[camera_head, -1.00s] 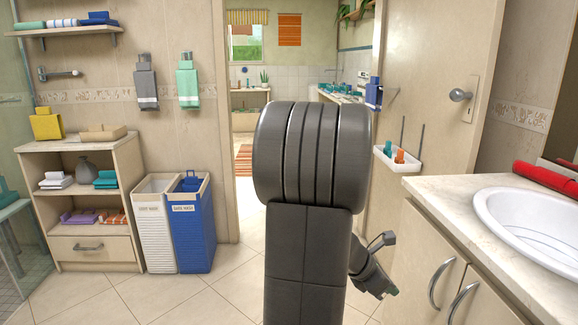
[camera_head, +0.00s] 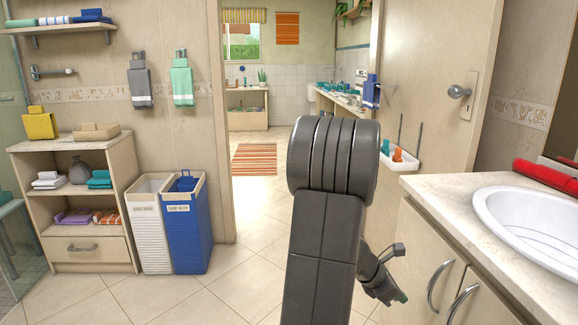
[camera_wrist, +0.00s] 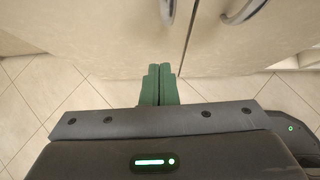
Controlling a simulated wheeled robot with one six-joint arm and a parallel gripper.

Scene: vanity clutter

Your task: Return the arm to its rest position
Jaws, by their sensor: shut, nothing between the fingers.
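My arm stands in the middle of the head view, its dark grey links hiding part of the floor and doorway. My gripper (camera_head: 402,297) hangs low to the right of the arm, beside the vanity cabinet (camera_head: 412,250). In the wrist view, the two green fingers of my gripper (camera_wrist: 159,70) are together with nothing between them. They point toward the cabinet doors (camera_wrist: 130,40), with the tiled floor below. I cannot tell the exact gap between the fingertips and the doors.
A white sink (camera_head: 530,222) and a rolled red towel (camera_head: 548,176) are on the counter at right. A white bin (camera_head: 153,230) and a blue bin (camera_head: 187,235) stand at left beside a shelf unit (camera_head: 90,250). Open floor and a striped rug (camera_head: 254,160) lie through the doorway.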

